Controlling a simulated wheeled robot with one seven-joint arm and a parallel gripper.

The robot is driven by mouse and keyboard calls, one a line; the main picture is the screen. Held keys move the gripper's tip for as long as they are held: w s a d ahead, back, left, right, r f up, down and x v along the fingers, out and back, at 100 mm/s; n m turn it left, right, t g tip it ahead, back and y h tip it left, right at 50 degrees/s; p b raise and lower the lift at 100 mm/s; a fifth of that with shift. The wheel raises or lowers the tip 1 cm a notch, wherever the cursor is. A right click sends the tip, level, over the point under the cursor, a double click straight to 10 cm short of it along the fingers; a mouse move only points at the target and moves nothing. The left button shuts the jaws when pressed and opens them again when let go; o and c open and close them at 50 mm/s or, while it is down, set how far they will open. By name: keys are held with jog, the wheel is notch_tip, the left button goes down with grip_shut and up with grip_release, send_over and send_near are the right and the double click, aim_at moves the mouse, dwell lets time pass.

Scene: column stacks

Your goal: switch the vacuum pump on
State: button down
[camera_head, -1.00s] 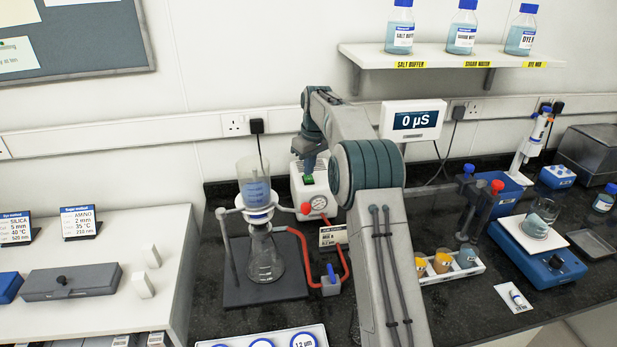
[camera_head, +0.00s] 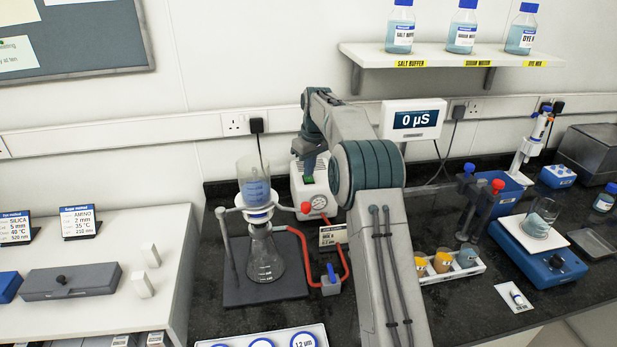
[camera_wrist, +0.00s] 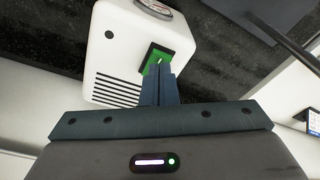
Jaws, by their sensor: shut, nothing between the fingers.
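The vacuum pump (camera_head: 330,205) is a white box with a round gauge on its front, left of my arm in the head view. It also shows in the wrist view (camera_wrist: 120,45), with vent slots on one side. Its green switch (camera_wrist: 156,51) sits on the top and shows only as a small green patch (camera_head: 308,181) in the head view. My gripper (camera_wrist: 161,68) is shut and empty, its fingertips right at the green switch and partly covering it. They look in contact, but I cannot tell whether the switch is pressed or which way it is set.
A glass funnel (camera_head: 254,183) with blue liquid stands over a flask (camera_head: 266,262) on a dark stand, left of the pump. A red hose (camera_head: 342,262) runs in front of the pump. A meter display (camera_head: 413,120) reads 0 µS at the wall.

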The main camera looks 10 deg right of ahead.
aim_at(309, 178)
jog(key=shift+f+b, duration=0.3)
jog(key=shift+f, duration=0.35)
jog(key=shift+r, duration=0.15)
notch_tip(309, 178, up, 7)
jog(key=p, duration=0.7)
dwell(0.3)
